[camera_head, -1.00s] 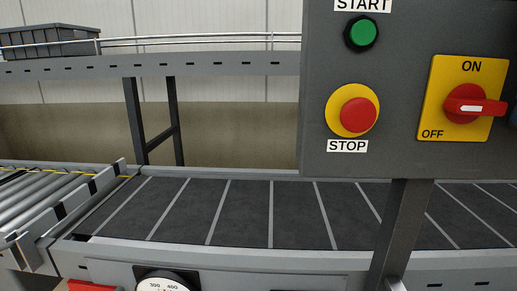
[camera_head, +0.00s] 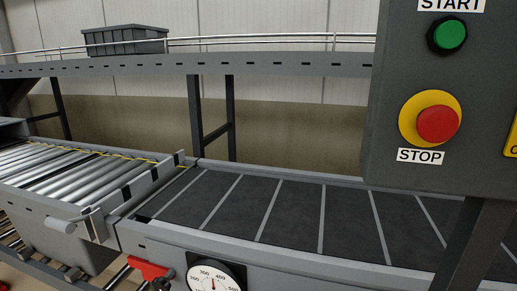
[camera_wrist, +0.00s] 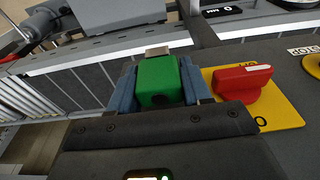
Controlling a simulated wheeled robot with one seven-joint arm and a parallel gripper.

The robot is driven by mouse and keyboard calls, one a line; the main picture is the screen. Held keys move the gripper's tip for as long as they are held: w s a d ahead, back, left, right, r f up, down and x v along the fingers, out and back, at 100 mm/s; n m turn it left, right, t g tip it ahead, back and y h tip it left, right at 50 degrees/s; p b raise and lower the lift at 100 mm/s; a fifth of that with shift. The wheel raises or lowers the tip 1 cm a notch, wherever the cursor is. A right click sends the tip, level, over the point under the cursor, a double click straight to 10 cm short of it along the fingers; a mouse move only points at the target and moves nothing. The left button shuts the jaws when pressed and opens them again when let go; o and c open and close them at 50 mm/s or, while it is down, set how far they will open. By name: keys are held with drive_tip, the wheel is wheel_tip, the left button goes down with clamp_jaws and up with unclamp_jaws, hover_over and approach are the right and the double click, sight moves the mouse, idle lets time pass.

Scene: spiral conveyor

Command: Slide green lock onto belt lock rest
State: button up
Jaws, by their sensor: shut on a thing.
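The green lock (camera_wrist: 160,82) is held between the blue fingers of my gripper (camera_wrist: 158,73) in the wrist view. A pale grey piece shows at the lock's far end. My gripper is shut on the lock, just left of the red switch handle (camera_wrist: 243,82) on its yellow plate (camera_wrist: 270,112). The head view shows neither my gripper nor the lock. I cannot identify the belt lock rest with certainty; a red part (camera_head: 150,268) sits low on the conveyor's front, beside a round gauge (camera_head: 213,278).
The dark control panel (camera_head: 420,165), with the green START button (camera_head: 447,36) and red STOP button (camera_head: 436,125), stands at the right. The black belt (camera_head: 300,215) runs left to a roller section (camera_head: 85,175). A grey crate (camera_head: 125,41) sits on the raised rear conveyor (camera_head: 270,66).

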drive_tip(key=c, duration=0.4)
drive_tip(key=shift+o, duration=0.2)
drive_tip(key=shift+r, duration=0.15)
drive_tip(key=shift+r+p, duration=1.4)
drive_tip(key=shift+p, duration=0.3)
drive_tip(key=shift+r, duration=0.4)
wheel_tip(320, 180, up, 4)
drive_tip(key=p, duration=0.4)
